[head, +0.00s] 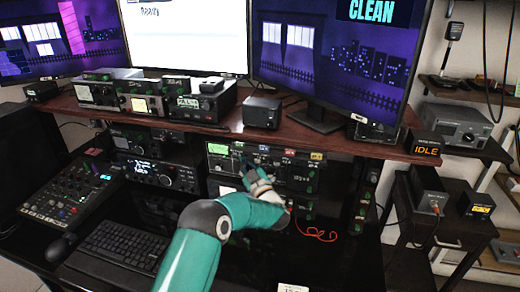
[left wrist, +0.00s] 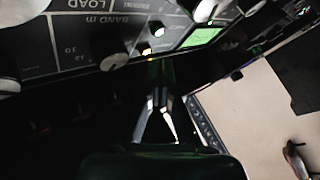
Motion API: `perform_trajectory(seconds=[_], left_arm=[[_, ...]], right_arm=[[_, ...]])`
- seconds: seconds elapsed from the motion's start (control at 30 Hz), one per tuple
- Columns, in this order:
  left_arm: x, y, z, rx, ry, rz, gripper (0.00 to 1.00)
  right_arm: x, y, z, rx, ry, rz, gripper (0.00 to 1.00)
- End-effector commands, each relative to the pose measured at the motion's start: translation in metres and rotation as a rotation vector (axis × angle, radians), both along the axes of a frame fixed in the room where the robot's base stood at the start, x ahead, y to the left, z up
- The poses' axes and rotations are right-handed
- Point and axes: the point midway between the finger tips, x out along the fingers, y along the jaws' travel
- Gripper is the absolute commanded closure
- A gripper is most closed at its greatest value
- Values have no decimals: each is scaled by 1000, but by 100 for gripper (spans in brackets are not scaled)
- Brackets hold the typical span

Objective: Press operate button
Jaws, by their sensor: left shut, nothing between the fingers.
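My left gripper (head: 250,174) is on a teal arm and reaches to the front of the stacked radio units under the shelf. In the left wrist view its two fingers (left wrist: 158,98) are shut and empty, pointing up toward a dark panel (left wrist: 75,38). The panel carries knobs and the words LOAD and BAND. Two small lit buttons, an upper one (left wrist: 158,29) and a lower one (left wrist: 145,48), sit near the panel's edge, just beyond the fingertips. I cannot read which is the operate button. Contact with the panel cannot be told. My right gripper is not in view.
A small display (head: 426,149) reads IDLE at the right of the shelf, and a monitor (head: 340,50) reads CLEAN. A keyboard (head: 118,245) and a mixer (head: 73,190) lie on the desk at left. A red cable (head: 316,233) lies right of my arm.

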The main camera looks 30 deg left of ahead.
Motion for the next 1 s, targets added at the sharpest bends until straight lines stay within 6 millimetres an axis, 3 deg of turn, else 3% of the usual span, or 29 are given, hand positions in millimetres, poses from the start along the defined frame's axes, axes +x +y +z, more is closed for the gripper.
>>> perform_trajectory(seconds=[0.43,1.0], left_arm=[[-7,-2,0,0,-1,1,100],[-57,-14,0,1,-1,0,100]], right_arm=[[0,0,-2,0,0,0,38],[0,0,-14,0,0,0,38]])
